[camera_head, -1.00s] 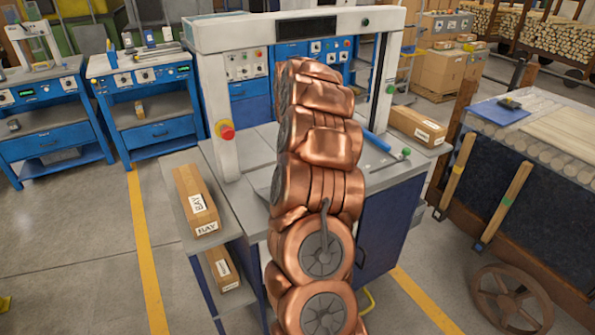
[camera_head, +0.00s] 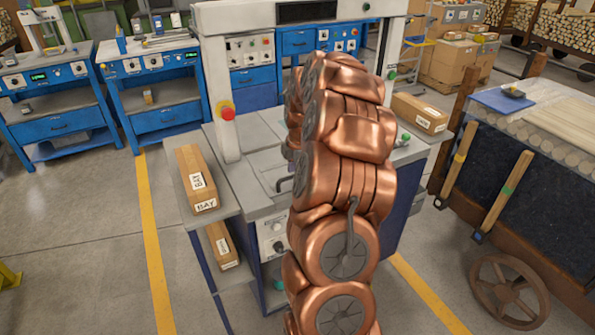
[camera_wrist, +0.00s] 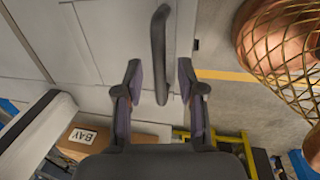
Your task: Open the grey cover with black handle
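The grey cover (camera_wrist: 115,30) fills the upper left of the wrist view as a flat pale panel. Its black handle (camera_wrist: 158,45) is a long bar, running from the top of the picture down between my fingers. My gripper (camera_wrist: 160,80) is open, one finger on each side of the handle's lower end, with a visible gap on both sides. I cannot tell whether the fingertips are level with the handle in depth.
A grey and blue machine (camera_head: 228,150) stands behind my arm. A BAY box (camera_head: 190,165) lies on its left side shelf, with another box (camera_head: 222,240) below. A log cart (camera_head: 540,200) stands at the right.

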